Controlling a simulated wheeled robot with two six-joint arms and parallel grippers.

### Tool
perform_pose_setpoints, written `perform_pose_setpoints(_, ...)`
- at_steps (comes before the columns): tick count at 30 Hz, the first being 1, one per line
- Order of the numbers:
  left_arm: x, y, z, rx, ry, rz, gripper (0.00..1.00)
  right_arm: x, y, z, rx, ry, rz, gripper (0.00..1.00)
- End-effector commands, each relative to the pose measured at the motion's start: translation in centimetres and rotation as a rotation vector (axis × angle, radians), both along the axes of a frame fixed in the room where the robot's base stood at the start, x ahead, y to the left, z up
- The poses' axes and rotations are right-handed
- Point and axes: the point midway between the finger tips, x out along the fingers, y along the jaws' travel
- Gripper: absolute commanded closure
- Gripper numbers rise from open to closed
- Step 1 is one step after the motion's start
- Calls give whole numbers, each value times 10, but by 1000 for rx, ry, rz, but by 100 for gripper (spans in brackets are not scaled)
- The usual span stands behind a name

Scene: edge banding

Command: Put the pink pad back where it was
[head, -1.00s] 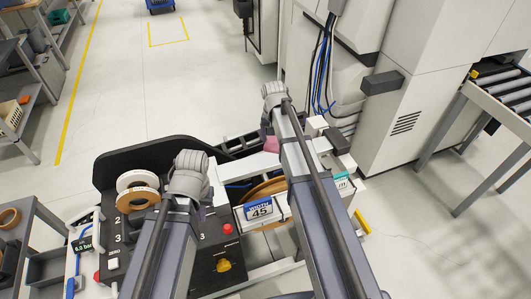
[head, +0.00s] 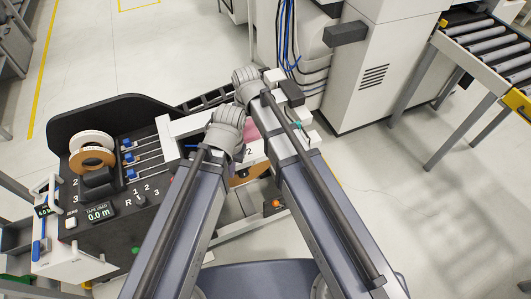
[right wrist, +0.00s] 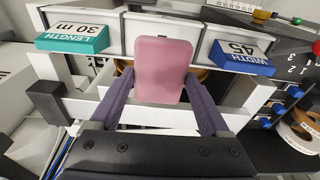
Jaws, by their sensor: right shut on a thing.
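The pink pad (right wrist: 163,62) is upright between the two purple fingers of my right gripper (right wrist: 160,84) in the right wrist view. The fingers are shut on its sides, and it hangs in front of the white machine panel. In the head view a bit of the pad (head: 251,131) shows between my two arms; the right gripper's fingers are hidden there. My left gripper (head: 226,130) is close to the left of the pad, over the machine. Its fingers are mostly hidden, so I cannot tell if they are open or shut.
A teal LENGTH sign (right wrist: 74,40) and a blue WIDTH 45 sign (right wrist: 242,58) flank the pad on the panel. Tape rolls (head: 93,155) and a control panel (head: 100,213) stand left. A white cabinet (head: 375,75) and roller conveyor (head: 480,45) stand behind and right.

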Motion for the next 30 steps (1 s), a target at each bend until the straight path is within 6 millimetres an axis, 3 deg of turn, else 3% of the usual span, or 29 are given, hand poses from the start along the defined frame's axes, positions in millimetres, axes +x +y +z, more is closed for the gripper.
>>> perform_pose_setpoints(8,0,0,-12,0,0,1,100,0,1,-12,1,0,2,64)
perform_pose_setpoints(18,0,0,-62,0,0,2,100,0,0,-62,0,0,0,64)
perform_pose_setpoints(26,0,0,-65,0,0,2,100,0,0,-65,0,0,0,64)
perform_pose_setpoints(30,0,0,-78,0,0,2,100,0,0,-78,0,0,0,64)
